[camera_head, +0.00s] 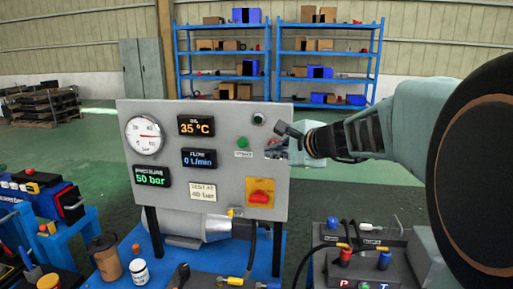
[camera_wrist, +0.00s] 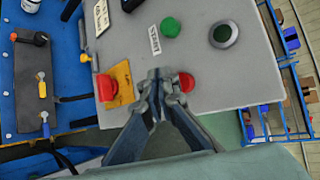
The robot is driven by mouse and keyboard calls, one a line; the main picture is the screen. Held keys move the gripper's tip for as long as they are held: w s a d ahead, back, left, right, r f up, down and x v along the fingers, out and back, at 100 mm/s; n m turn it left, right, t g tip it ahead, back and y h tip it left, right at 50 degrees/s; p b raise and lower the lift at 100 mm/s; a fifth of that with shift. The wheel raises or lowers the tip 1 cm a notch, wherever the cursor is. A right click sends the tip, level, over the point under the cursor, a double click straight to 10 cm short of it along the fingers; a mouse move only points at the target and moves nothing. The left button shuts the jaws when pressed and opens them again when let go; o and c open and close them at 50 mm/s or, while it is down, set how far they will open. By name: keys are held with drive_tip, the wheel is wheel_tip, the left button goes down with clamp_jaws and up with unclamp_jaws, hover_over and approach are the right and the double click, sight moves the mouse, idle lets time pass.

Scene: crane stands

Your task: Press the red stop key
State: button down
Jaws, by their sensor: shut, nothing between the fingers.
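The red stop key (camera_wrist: 187,82) is a small round red button on the grey panel (camera_wrist: 215,75). In the wrist view it shows just right of the fingertips, partly covered by them. In the head view my gripper hides most of that spot on the panel (camera_head: 220,120). My gripper (camera_wrist: 160,80) is shut and empty, its fingertips over the panel beside the red key; I cannot tell whether they touch it. In the head view the gripper (camera_head: 290,132) reaches in from the right at the panel's right edge.
A green button (camera_wrist: 170,27) with a white label sits near the red key. A larger red knob on a yellow plate (camera_head: 260,192) is lower on the panel. A round dark-centred fitting (camera_head: 259,118) is above.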

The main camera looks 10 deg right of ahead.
drive_tip(key=s, duration=0.1)
drive_tip(key=s+a, duration=0.1)
drive_tip(key=s, duration=0.1)
drive_tip(key=shift+s+r+b, duration=0.15)
drive_tip(key=shift+s+b, duration=0.1)
drive_tip(key=shift+b, duration=0.1)
idle(0.4)
